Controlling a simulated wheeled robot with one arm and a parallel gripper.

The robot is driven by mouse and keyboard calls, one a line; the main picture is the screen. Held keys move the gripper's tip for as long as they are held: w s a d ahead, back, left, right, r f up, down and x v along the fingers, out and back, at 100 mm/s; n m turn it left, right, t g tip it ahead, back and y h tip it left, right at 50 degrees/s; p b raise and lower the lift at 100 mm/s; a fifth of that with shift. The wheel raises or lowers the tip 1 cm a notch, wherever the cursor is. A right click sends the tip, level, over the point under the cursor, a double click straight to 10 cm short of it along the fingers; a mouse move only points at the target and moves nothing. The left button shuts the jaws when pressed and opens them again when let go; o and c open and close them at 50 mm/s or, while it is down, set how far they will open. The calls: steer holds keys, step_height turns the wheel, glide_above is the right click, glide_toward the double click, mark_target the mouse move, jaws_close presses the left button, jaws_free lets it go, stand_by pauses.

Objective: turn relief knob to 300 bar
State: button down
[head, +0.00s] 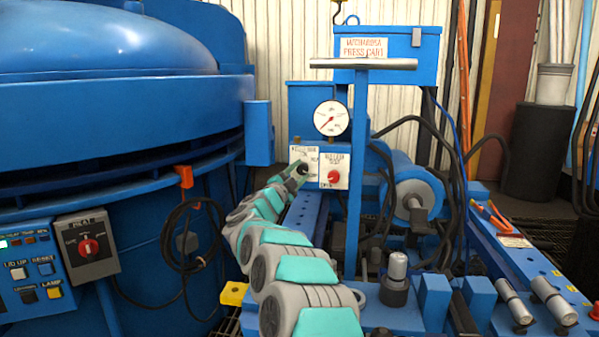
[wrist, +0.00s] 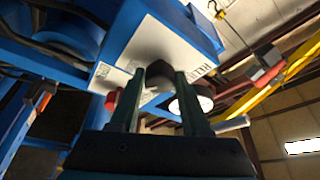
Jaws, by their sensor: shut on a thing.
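The relief knob is a dark round knob (wrist: 160,72) on a white label plate (head: 303,154) at the left of the press cart's panel. My gripper (wrist: 160,82) is shut on it, with one finger on each side in the wrist view. In the head view my gripper (head: 299,169) reaches the knob from the front left and covers much of it. The plate's scale and the knob's pointer are too small and hidden to read. A round white pressure gauge (head: 331,118) with a red needle sits just above; its value is not readable.
A red release knob (head: 333,177) sits close to the right on its own plate. A T-handled blue post (head: 358,160) stands right of the panel. The blue furnace (head: 110,110) fills the left, with a control box (head: 87,246). Black hoses hang at the right.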

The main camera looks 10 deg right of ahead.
steer(key=shift+m, duration=0.3)
steer(key=shift+c, duration=1.8)
jaws_free()
steer(key=shift+s, duration=0.1)
steer(key=v, duration=0.7)
steer(key=shift+s+a+b, duration=0.15)
steer(key=shift+a+b, duration=0.15)
